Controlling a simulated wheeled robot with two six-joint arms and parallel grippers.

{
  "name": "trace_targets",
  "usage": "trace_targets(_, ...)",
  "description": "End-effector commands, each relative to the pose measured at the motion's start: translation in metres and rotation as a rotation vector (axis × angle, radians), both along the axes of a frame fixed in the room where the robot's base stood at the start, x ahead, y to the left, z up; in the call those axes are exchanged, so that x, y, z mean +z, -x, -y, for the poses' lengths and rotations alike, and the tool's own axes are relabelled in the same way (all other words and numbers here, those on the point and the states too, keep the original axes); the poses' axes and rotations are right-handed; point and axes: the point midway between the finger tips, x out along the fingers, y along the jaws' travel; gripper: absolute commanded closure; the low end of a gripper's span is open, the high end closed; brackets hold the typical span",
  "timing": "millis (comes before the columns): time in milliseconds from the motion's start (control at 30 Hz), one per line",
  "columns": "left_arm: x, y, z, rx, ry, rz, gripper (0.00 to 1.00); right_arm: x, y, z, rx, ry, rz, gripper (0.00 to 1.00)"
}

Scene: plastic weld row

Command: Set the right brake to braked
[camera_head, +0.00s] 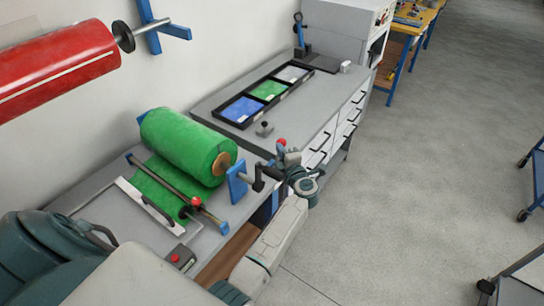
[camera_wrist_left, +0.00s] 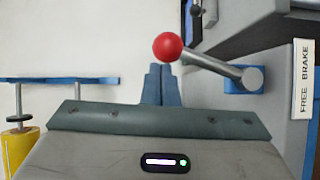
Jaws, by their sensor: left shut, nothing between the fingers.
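My left gripper (camera_head: 284,156) is at the right end of the green roll. Its fingers also show in the left wrist view (camera_wrist_left: 161,72), shut and empty. The brake's red ball knob (camera_wrist_left: 168,46) is just past the fingertips; I cannot tell whether they touch. Its grey lever (camera_wrist_left: 215,66) runs right to a pivot on a blue block (camera_wrist_left: 244,82). A white label (camera_wrist_left: 303,79) beside it reads FREE and BRAKE, with BRAKE toward the top of the picture. The lever points left and slightly up. In the head view the red ball (camera_head: 281,142) shows above my gripper.
The green roll (camera_head: 185,146) lies on a grey bench, with a blue bracket (camera_head: 237,183) at its right end. A grey box with a red button (camera_head: 175,258) sits near the front. A black tray (camera_head: 240,122) lies on the bench behind.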

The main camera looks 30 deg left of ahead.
Motion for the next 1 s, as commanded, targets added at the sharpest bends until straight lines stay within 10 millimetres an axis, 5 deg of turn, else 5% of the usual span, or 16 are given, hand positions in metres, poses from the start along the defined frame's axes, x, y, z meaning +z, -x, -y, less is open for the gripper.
trace_targets(200, -0.002, -0.027, 0.002, 0.000, 0.000, 0.002, 1.00, -0.002, 0.011, 0.001, 0.000, 0.001, -0.014, 0.55)
trace_targets(400, -0.004, -0.043, 0.003, -0.001, -0.004, -0.060, 1.00, 0.005, -0.007, 0.006, 0.002, 0.006, 0.007, 0.55)
trace_targets(567, -0.009, -0.052, 0.004, 0.000, -0.010, -0.131, 1.00, 0.007, -0.016, 0.009, 0.003, 0.010, 0.018, 0.55)
trace_targets(1000, -0.014, -0.061, 0.005, -0.002, -0.009, -0.128, 1.00, 0.006, 0.003, 0.009, 0.003, 0.010, -0.005, 0.55)
